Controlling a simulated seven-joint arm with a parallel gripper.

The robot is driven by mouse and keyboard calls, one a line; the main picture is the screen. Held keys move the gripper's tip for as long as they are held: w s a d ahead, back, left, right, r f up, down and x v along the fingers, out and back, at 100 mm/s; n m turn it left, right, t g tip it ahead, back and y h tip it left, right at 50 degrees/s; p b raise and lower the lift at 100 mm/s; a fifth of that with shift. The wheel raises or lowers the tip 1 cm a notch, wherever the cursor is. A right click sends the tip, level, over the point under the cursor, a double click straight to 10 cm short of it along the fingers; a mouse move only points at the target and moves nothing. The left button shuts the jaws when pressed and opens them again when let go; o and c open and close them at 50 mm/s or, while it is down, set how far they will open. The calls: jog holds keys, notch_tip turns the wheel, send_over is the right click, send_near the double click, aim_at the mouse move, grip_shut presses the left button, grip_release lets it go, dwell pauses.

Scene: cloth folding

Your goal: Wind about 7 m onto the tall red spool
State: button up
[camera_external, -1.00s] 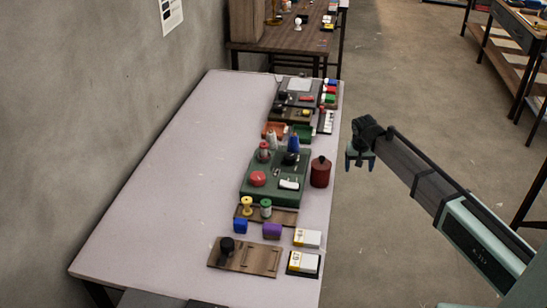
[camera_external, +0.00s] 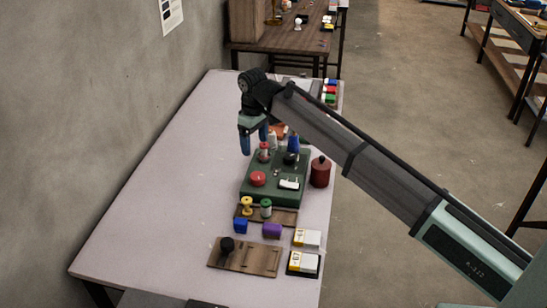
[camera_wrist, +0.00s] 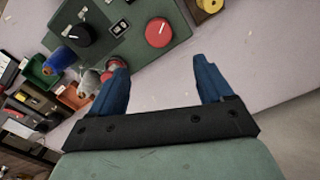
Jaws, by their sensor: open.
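My gripper (camera_external: 254,142) is open and empty. It hangs above the far left edge of a green machine (camera_external: 247,188). A red-topped spool (camera_external: 264,154) stands at the machine's far left, just beside and below my fingers. In the wrist view the red spool (camera_wrist: 115,64) is partly hidden behind the left finger, not between the fingers. A grey-white spool (camera_external: 273,142) and a blue spool (camera_external: 293,144) stand behind the machine. The machine's top carries a red button (camera_external: 258,179), a black knob (camera_external: 290,158) and a small white panel (camera_external: 289,184).
A dark red lidded pot (camera_external: 320,173) stands right of the machine. A yellow spool (camera_external: 247,204) and a green spool (camera_external: 266,207) stand on a wooden rack (camera_external: 284,217) in front. Blue and purple blocks lie nearer. The table's left side (camera_external: 170,190) is clear.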

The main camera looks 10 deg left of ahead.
aim_at(256, 175)
notch_tip(256, 175, down, 14)
jog(key=shift+r, duration=0.25)
dwell(0.3)
jog(key=c, duration=1)
jog(key=shift+m, duration=0.3)
jog(key=shift+c, duration=0.2)
